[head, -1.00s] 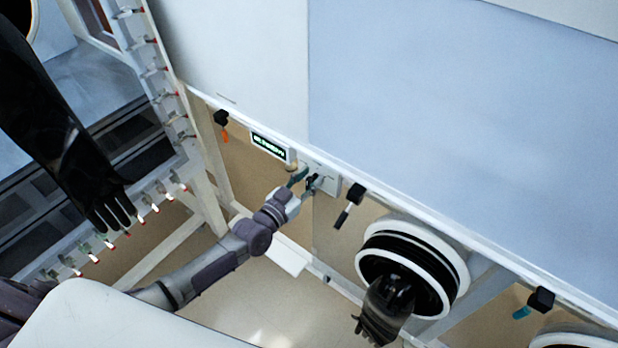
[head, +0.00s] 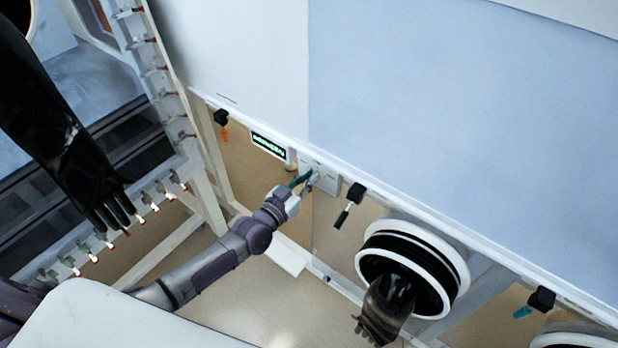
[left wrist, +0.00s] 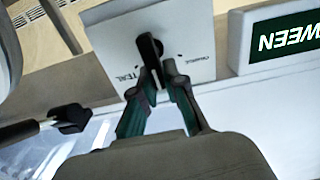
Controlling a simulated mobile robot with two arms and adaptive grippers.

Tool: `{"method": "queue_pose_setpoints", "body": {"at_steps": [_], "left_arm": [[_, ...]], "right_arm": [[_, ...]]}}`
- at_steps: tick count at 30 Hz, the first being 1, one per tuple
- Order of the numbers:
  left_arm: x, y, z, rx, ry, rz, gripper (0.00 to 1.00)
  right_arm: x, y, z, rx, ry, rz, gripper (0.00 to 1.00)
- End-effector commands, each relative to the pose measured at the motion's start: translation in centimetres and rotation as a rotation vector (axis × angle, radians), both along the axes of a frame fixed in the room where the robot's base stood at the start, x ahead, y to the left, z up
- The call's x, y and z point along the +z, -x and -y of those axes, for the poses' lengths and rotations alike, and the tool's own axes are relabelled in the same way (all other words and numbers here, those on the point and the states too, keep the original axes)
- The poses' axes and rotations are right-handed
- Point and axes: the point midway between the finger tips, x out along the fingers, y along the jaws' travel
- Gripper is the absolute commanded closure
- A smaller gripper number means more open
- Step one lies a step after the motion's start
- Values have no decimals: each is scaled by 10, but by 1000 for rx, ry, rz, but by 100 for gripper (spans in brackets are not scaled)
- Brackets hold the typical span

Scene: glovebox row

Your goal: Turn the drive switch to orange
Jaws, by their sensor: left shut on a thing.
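The drive switch is a black knob (left wrist: 149,46) on a white plate (left wrist: 196,45) with small printed labels, one of which seems to read orange. In the head view the white plate (head: 328,183) sits under the long white rail, and the knob is mostly hidden by my fingers. My left gripper (head: 308,182) is at the plate. In the left wrist view its green-grey fingers (left wrist: 154,82) are shut on the knob, one on each side. My right gripper is not in view.
Further right is a round glove port (head: 412,270) with a black glove. An orange-tipped lever (head: 222,118) hangs at left.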

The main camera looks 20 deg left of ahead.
Motion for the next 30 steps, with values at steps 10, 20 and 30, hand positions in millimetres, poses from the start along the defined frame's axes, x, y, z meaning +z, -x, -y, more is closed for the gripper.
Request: {"method": "queue_pose_setpoints", "body": {"at_steps": [10, 20, 30], "left_arm": [[-3, -2, -5, 0, 213, -78, 100], [-4, -3, -9, 1, 391, -143, 100], [-4, -3, -10, 1, 452, -166, 100]], "right_arm": [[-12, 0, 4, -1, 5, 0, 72], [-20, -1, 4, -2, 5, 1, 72], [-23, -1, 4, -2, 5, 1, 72]]}}
